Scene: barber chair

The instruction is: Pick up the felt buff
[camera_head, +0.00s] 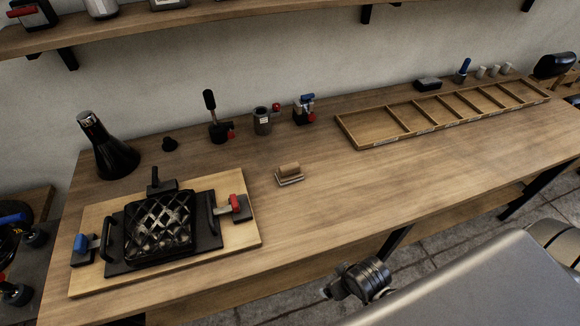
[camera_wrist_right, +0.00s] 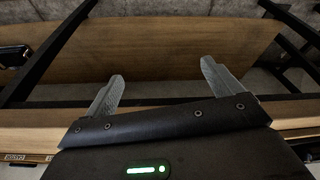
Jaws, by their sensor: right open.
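A small block with a wooden top on a pale base, which looks like the felt buff (camera_head: 289,174), sits on the wooden bench (camera_head: 350,190). It stands near the middle of the bench, right of the board with the clamped dark piece. My right gripper (camera_wrist_right: 162,88) shows in the right wrist view, with its two fingers spread wide and nothing between them. The bench edge and lower shelf lie beyond its fingers there. The felt buff does not show in that view. My left gripper is not in view.
A wooden board (camera_head: 248,236) with red and blue clamps holds a quilted dark piece (camera_head: 160,226) at the left. A black cone-shaped bottle (camera_head: 113,155) and several small tools stand behind. A divided wooden tray (camera_head: 365,145) lies at the back right. The bench front is clear.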

